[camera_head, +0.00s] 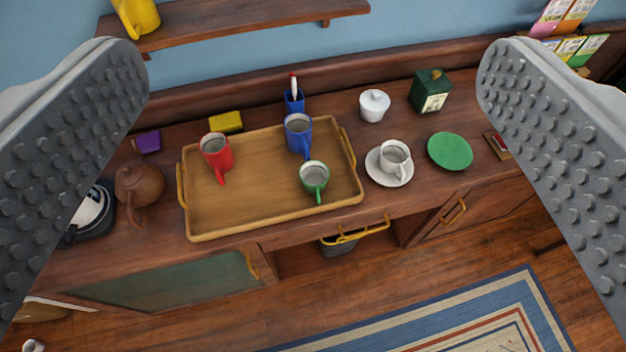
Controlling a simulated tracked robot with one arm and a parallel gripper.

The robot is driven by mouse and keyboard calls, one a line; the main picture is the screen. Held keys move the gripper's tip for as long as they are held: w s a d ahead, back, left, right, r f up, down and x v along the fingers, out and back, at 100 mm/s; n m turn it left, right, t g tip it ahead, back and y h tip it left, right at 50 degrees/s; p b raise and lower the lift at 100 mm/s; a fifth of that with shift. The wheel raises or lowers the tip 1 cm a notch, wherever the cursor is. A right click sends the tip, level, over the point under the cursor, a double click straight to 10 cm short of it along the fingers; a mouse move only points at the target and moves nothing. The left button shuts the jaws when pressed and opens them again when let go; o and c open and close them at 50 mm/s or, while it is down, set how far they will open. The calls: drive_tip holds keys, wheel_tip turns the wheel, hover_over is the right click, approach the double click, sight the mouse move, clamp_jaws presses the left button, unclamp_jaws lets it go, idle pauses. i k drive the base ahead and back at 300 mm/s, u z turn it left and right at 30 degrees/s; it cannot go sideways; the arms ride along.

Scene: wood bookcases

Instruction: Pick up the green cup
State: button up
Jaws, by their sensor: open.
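A green cup (314,179) with a pale inside stands upright on a wooden tray (225,226), near its front right part. Its handle points toward the tray's front edge. A red cup (217,156) and a taller blue cup (298,133) stand on the same tray, to the left of it and behind it. My gripper (314,90) is open and empty. Its two grey studded fingers frame the left and right of the view, and the green cup shows between them, some distance away.
The tray lies on a wooden cabinet top. A brown teapot (139,185) stands left. A shelf (240,24) juts out above, behind the tray.

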sight(314, 175)
drive_tip(key=z, duration=1.85)
drive_tip(key=k, duration=1.1)
drive_tip(key=u, duration=1.75)
drive_tip(key=i, duration=1)
drive_tip(key=z, duration=0.05)
